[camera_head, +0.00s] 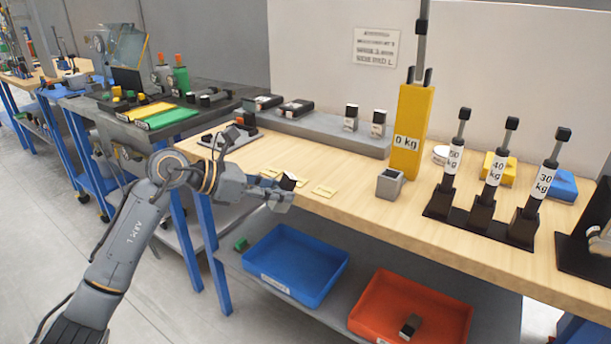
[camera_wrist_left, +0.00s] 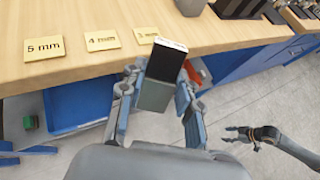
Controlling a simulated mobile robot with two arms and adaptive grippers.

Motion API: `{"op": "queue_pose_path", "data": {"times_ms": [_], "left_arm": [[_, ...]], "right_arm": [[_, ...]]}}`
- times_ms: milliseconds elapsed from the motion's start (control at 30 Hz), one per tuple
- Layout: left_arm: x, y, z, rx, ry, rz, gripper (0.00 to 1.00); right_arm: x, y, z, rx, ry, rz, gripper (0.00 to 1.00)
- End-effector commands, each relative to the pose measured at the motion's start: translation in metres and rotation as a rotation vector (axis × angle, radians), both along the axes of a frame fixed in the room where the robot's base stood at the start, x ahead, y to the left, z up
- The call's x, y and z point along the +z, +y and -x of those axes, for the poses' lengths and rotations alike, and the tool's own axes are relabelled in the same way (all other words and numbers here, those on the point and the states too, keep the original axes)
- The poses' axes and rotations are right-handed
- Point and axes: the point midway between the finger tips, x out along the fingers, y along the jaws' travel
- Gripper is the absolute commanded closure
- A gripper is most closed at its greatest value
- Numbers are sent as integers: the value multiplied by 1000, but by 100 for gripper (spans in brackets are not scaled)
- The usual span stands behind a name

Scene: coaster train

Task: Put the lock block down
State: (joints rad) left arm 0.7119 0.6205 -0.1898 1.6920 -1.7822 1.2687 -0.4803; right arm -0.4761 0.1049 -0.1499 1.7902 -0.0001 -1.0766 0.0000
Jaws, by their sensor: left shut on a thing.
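The lock block (camera_wrist_left: 166,60) is a small dark block with a white top face and a grey-green lower part. My left gripper (camera_wrist_left: 156,97) is shut on it, with one finger on each side. In the head view the left gripper (camera_head: 283,192) is at the front edge of the wooden table, and the block's dark top (camera_head: 288,181) shows between its fingers. In the left wrist view the block stands beside the table edge, near the "4 mm" plate (camera_wrist_left: 103,41).
A "5 mm" plate (camera_wrist_left: 44,48) lies on the wooden table (camera_head: 345,206). A grey open box (camera_head: 389,184) and a yellow "0 kg" column (camera_head: 408,130) stand to the right. Below are a blue bin (camera_head: 296,262) and a red bin (camera_head: 385,290) holding a dark block.

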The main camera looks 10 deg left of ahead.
Motion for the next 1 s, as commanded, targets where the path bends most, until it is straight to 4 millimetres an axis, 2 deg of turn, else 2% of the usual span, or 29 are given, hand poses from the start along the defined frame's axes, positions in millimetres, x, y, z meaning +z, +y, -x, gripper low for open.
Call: {"op": "queue_pose_path", "data": {"times_ms": [100,200,333,500,667,967,1000], "left_arm": [[33,21,-20,263,-142,124,100],[65,44,-31,406,-238,191,100],[95,71,-37,499,-323,238,100],[116,89,-39,535,-373,267,100],[113,83,-54,537,-377,275,100],[80,46,-118,536,-375,275,100],[69,42,-124,535,-372,272,100]], "right_arm": [[21,1,-10,-4,-29,-2,44],[46,0,-10,-7,-44,-3,44],[72,-1,-7,-10,-60,-3,44],[92,-2,-3,-11,-69,-3,44],[101,-2,-1,-11,-72,-4,44],[120,-4,6,-13,-83,-4,44],[119,-4,6,-13,-82,-4,44]]}}
